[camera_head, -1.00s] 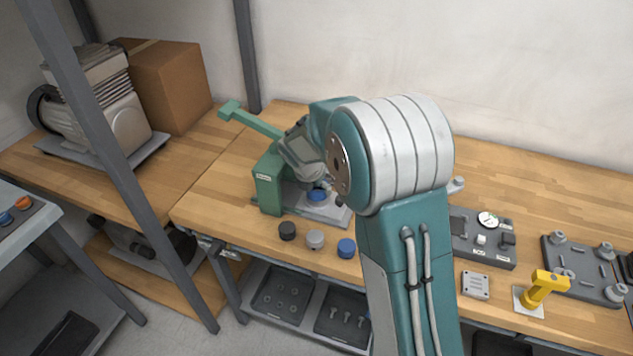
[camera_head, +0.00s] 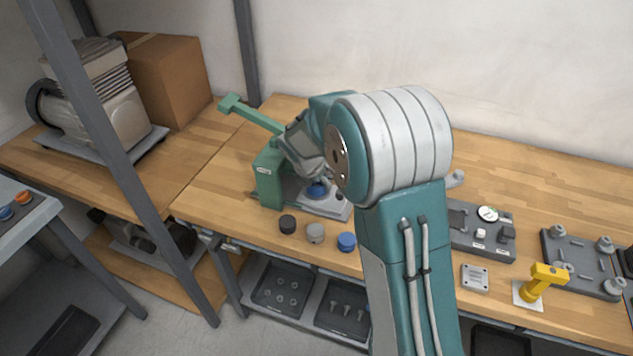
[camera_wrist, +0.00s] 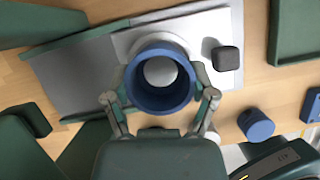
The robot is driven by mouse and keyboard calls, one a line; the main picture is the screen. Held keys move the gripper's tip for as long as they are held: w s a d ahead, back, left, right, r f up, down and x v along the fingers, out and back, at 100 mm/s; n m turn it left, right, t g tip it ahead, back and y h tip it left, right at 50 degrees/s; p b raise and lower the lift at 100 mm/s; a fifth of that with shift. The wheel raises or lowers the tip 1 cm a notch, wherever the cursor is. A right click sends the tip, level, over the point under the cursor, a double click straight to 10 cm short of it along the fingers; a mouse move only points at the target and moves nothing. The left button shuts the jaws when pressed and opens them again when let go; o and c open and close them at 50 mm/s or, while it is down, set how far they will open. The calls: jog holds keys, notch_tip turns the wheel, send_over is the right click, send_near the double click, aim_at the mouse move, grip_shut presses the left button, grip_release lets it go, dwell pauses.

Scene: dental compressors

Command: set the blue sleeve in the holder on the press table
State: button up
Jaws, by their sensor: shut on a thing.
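The blue sleeve (camera_wrist: 150,100) is a ring seen from above in the wrist view, with its open bore facing the camera. My gripper (camera_wrist: 160,92) is shut on it, with one finger on each side. Through the bore shows a light grey round top, likely the holder (camera_wrist: 160,71). Whether the sleeve touches it or hovers above I cannot tell. In the head view the sleeve (camera_head: 317,191) is over the grey plate of the press table (camera_head: 330,208), beside the green press (camera_head: 268,182). My arm hides part of the gripper there.
A black cap (camera_head: 287,224), a grey cap (camera_head: 315,233) and another blue piece (camera_head: 346,242) stand along the table's front. The press lever (camera_head: 250,115) rises behind my wrist. A gauge fixture (camera_head: 483,232) and a yellow tool (camera_head: 540,284) lie to the right.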

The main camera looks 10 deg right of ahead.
jog(key=shift+f, duration=0.8)
dwell(1.8)
jog(key=o, duration=1.1)
jog(key=shift+c, duration=0.2)
jog(key=shift+r, duration=0.1)
jog(key=shift+r, duration=3.45)
jog(key=shift+r, duration=0.1)
